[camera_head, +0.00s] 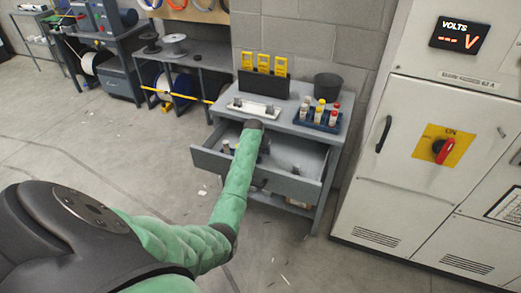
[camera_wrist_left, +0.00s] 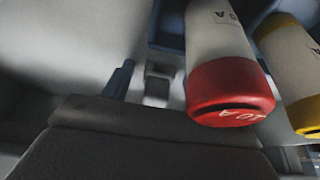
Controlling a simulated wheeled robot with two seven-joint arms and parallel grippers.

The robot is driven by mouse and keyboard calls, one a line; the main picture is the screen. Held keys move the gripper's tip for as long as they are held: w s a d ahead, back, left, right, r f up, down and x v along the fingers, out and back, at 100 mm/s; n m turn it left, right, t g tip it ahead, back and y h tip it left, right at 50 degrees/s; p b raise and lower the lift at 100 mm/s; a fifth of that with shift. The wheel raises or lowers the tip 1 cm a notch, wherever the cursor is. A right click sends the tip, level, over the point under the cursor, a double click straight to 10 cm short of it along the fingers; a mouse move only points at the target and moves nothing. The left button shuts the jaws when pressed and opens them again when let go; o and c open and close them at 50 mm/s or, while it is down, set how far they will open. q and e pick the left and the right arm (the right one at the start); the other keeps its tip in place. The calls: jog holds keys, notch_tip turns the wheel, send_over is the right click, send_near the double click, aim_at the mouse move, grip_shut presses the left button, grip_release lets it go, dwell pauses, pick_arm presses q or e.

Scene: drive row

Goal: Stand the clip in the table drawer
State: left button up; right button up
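The table drawer (camera_head: 290,181) is pulled open below the grey table top (camera_head: 300,117). My left arm reaches over it from the front. My left gripper (camera_head: 264,146) is at the drawer's back, under the table top's front edge, mostly hidden by my arm. In the left wrist view a dark grey part fills the bottom, and no fingertips can be made out. A small grey block (camera_wrist_left: 158,82), possibly a clip, shows beside a blue upright edge (camera_wrist_left: 118,80); I cannot tell whether it is held. My right gripper is out of view.
A white cylinder with a red end (camera_wrist_left: 230,92) and a yellow-ended one (camera_wrist_left: 290,65) are close in the wrist view. A white rail (camera_head: 254,107), a blue tray (camera_head: 318,125) of capped cylinders and a dark bucket (camera_head: 327,87) stand on top. A cabinet (camera_head: 430,150) stands right.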

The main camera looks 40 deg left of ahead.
pick_arm(q)
jog(key=shift+s+r, duration=0.1)
jog(key=shift+r, duration=0.25)
jog(key=b+v, duration=0.2)
jog(key=v, duration=0.9)
jog(key=shift+r+b, duration=0.25)
jog(key=shift+b, duration=0.15)
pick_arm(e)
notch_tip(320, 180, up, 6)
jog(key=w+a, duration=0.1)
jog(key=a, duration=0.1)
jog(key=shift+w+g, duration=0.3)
pick_arm(q)
jog(key=shift+s+d, duration=0.1)
jog(key=shift+s, duration=0.05)
